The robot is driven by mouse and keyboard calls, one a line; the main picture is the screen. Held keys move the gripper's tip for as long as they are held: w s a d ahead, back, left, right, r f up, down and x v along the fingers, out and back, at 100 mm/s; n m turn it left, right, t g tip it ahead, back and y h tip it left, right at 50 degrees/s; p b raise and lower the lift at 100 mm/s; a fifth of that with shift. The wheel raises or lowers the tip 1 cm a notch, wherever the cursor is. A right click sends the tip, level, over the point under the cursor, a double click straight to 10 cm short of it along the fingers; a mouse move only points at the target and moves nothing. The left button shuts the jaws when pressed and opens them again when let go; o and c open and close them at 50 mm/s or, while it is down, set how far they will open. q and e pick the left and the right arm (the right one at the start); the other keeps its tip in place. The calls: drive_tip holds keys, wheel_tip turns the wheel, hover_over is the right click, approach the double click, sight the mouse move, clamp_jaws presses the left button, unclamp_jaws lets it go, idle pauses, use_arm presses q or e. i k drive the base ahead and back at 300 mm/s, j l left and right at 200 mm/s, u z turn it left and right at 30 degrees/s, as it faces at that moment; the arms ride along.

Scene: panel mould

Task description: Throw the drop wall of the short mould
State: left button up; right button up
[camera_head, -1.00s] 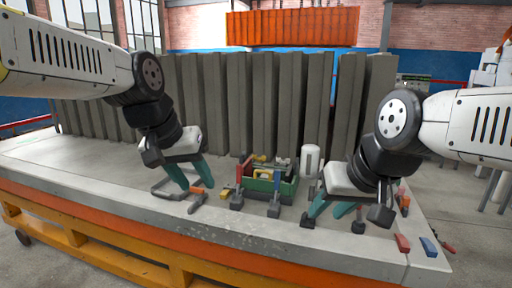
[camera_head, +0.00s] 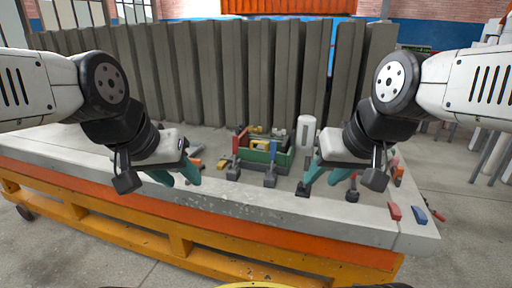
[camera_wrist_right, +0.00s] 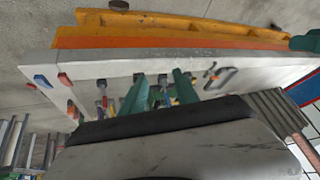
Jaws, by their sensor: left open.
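The bench-like mould has a pale grey top (camera_head: 240,205) over an orange side. Grey upright panels (camera_head: 180,75) stand along its back. I cannot tell which part is the drop wall. My left gripper (camera_head: 180,180) is open and empty over the front left of the top. My right gripper (camera_head: 320,180) is open above the top, right of the levers; its teal fingers stand apart in the wrist view (camera_wrist_right: 160,80).
A green toolbox (camera_head: 264,154) with tools sits behind the levers, with a white cylinder (camera_head: 305,130) to its right. A red block (camera_head: 394,211) and a blue block (camera_head: 420,215) lie at the right front corner. Floor is clear in front.

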sight(251, 155)
drive_tip(key=i+l, duration=0.15)
drive_tip(key=i, duration=0.85)
